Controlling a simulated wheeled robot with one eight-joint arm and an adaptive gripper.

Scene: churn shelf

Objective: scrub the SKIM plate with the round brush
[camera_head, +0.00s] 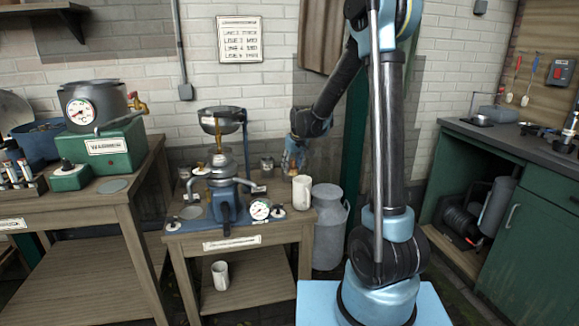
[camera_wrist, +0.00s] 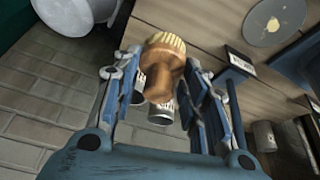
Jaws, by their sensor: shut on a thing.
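My gripper (camera_wrist: 162,62) is shut on the round brush (camera_wrist: 164,68), which has a wooden body and pale yellow bristles. In the head view my gripper (camera_head: 293,156) hangs above the back right of the middle bench (camera_head: 232,227); the brush is hard to make out there. Another grey disc (camera_head: 193,212) lies at the bench's left.
The blue separator (camera_head: 226,200) with its top bowl (camera_head: 222,121) stands mid-bench. A white mug (camera_head: 302,192) is at the right edge, small jars (camera_head: 267,166) are behind. A milk can (camera_head: 330,228) stands right of the bench. A warmer (camera_head: 108,148) is on the left bench.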

